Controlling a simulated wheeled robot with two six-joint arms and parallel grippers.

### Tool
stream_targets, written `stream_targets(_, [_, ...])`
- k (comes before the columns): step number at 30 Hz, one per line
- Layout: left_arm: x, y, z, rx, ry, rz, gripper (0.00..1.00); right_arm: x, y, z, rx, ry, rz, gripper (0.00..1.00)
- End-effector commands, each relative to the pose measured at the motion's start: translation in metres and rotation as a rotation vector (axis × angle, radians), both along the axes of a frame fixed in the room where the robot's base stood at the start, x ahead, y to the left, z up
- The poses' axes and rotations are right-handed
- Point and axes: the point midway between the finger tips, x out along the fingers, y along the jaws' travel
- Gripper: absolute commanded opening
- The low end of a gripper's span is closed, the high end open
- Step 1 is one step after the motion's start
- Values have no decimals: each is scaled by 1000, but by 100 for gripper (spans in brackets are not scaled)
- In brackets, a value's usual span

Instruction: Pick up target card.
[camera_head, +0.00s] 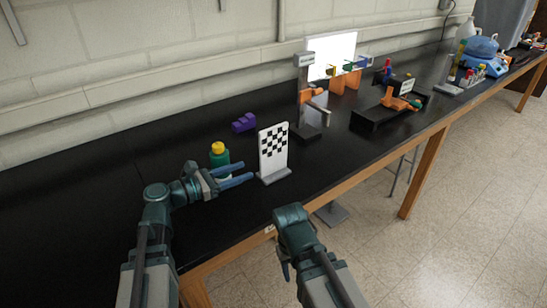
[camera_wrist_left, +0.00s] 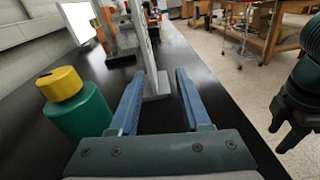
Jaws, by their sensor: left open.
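The target card (camera_head: 273,147) is a white upright panel with a black checkerboard, standing on a grey base (camera_head: 274,175) on the black bench. My left gripper (camera_head: 247,171) is open and empty, just left of the card with its fingers pointing at it. In the left wrist view the card (camera_wrist_left: 142,38) shows nearly edge-on, ahead of the open fingers (camera_wrist_left: 160,74). The fingers do not visibly grip it. My right arm (camera_head: 292,218) is low, over the bench's front edge; its finger opening is unclear. It also shows at the right of the left wrist view (camera_wrist_left: 305,85).
A green bottle with a yellow cap (camera_head: 219,155) stands close beside my left gripper. A purple block (camera_head: 244,122) lies behind the card. A grey post stand (camera_head: 308,95) and a black tray with orange parts (camera_head: 385,113) are farther right. The bench's front edge is near.

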Motion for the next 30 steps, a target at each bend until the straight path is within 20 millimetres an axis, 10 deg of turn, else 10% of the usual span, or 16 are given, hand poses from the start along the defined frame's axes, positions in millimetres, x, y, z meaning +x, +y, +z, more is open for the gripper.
stream_targets(8, [7, 15, 12, -111, 38, 44, 48, 0, 0, -4, 0, 0, 0, 50])
stream_targets(30, [57, -55, 12, -105, 36, 42, 48, 0, 0, -3, 0, 0, 0, 50])
